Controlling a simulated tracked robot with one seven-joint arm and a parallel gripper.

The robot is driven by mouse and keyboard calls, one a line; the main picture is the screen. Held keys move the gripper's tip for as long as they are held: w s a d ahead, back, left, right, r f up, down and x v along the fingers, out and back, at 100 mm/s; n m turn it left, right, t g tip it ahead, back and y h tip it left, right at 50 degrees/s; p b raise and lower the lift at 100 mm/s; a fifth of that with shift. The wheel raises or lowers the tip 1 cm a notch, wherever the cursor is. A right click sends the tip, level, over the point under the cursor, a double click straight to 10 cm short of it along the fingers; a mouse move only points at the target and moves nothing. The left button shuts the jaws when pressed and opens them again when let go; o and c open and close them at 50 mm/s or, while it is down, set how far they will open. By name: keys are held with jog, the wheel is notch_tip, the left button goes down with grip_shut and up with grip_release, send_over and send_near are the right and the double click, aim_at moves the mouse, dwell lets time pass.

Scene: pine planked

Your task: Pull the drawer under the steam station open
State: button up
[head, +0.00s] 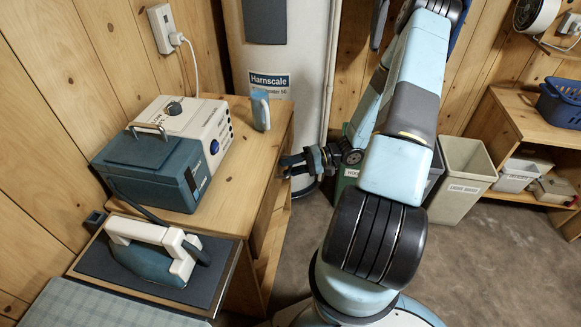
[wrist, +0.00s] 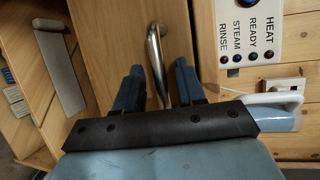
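The steam station (head: 165,150), a white and blue-grey box with a dial and a carry handle, stands on the pine cabinet (head: 280,115). Its panel (wrist: 251,30) with HEAT, READY, STEAM and RINSE lights shows in the wrist view. The drawer front (wrist: 110,25) appears as a plain wood face; it looks shut. A curved metal handle (wrist: 154,50) stands out from it. My gripper (head: 290,165) is beside the cabinet's front. In the wrist view my gripper (wrist: 158,85) is open, with the handle between its fingers and a visible gap on both sides.
A blue and white iron (head: 155,250) rests on a dark pad at the front left. A white tank (head: 280,60), bins (head: 465,180) and a shelf (head: 510,115) stand behind.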

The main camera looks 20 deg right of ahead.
jog(key=shift+c, duration=0.4)
grip_shut()
jog(key=shift+s+f, duration=0.1)
jog(key=shift+s, duration=0.05)
